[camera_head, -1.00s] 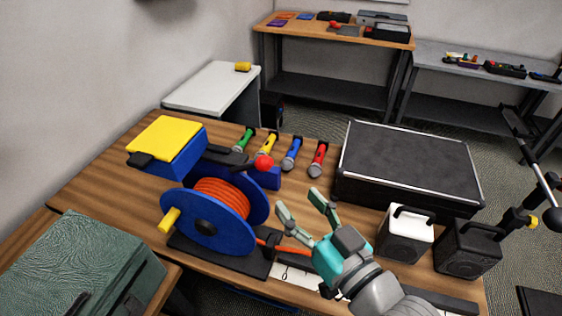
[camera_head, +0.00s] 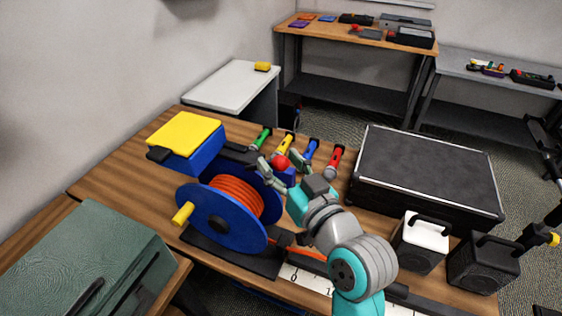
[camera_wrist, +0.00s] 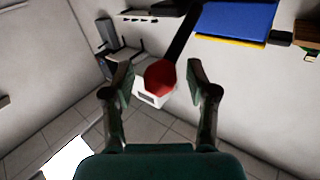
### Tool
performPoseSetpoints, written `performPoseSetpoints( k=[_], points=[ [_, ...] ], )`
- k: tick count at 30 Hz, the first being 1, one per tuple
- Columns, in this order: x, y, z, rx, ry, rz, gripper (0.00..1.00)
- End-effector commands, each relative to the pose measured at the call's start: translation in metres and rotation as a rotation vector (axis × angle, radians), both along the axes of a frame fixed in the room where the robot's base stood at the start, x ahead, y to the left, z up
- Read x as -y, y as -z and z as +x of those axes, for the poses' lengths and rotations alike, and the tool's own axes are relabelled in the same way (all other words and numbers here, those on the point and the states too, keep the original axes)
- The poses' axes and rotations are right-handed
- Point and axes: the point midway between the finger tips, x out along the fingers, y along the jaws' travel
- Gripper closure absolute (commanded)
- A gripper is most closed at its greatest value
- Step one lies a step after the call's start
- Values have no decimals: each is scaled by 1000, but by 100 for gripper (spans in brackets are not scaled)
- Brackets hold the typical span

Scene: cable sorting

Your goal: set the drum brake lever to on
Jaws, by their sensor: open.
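The brake lever is a dark arm (camera_wrist: 182,38) ending in a round red knob (camera_head: 281,162), beside the cable drum. The knob also shows in the wrist view (camera_wrist: 160,78). The drum (camera_head: 222,218) has blue flanges, orange cable and a yellow crank handle. My gripper (camera_head: 279,170) is open, with one finger on each side of the knob. In the wrist view the knob shows between the two fingers (camera_wrist: 155,82), with gaps on both sides. Part of the lever and drum is hidden by my gripper. No on or off mark is readable.
A blue box with a yellow lid (camera_head: 185,135) stands behind the drum. Several coloured microphones (camera_head: 309,151) lie close behind my gripper. A ruled strip (camera_head: 312,283) lies in front.

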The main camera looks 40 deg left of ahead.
Motion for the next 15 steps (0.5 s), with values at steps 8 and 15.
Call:
performPoseSetpoints(
  k=[8,15],
  points=[
    [-3,0,1,0,0,1,42],
    [-3,0,1,0,1,0,87]
  ],
)
